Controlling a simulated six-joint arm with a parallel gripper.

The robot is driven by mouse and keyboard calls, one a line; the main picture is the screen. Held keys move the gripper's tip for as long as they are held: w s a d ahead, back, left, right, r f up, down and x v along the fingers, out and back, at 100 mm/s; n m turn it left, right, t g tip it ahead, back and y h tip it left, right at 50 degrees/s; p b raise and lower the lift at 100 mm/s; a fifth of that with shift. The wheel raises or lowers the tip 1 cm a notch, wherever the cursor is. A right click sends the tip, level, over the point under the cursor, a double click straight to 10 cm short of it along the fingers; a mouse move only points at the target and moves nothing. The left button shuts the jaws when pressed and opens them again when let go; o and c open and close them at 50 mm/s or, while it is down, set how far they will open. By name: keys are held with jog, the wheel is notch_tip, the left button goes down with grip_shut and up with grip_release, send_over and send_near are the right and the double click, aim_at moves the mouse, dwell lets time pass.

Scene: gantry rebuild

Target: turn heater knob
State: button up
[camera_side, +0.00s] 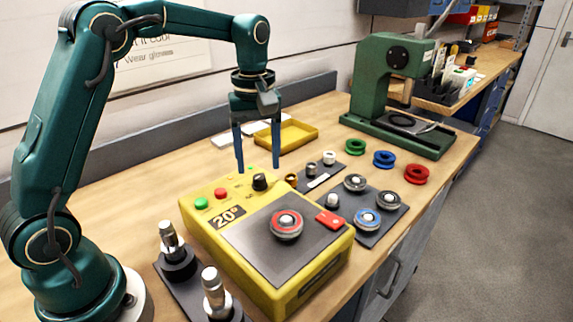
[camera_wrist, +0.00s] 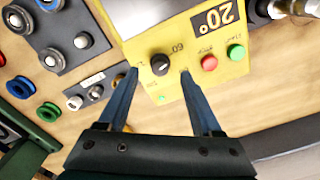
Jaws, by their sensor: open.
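The heater is a yellow box (camera_side: 195,221) with a dark top plate and a "20°" display (camera_side: 229,217). Its black knob (camera_side: 260,182) stands on the panel at the back, beside a red button (camera_side: 221,194) and a green button (camera_side: 201,204). Whether a finger touches the panel, I cannot tell.
A metal disc with a red ring (camera_side: 286,224) sits on the heater plate. Dark trays with round metal parts (camera_side: 367,237) lie to the right. Upright tools (camera_side: 170,238) stand at the front left. A yellow tray (camera_side: 285,137) and a green press (camera_side: 390,90) are behind.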

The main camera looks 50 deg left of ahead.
aim_at(259, 181)
jog(key=shift+f, duration=1.5)
grip_shut()
jog(key=shift+m, duration=0.4)
jog(key=m, duration=0.6)
jog(key=shift+m, duration=0.3)
jog(key=m, duration=0.6)
jog(key=shift+m, duration=0.3)
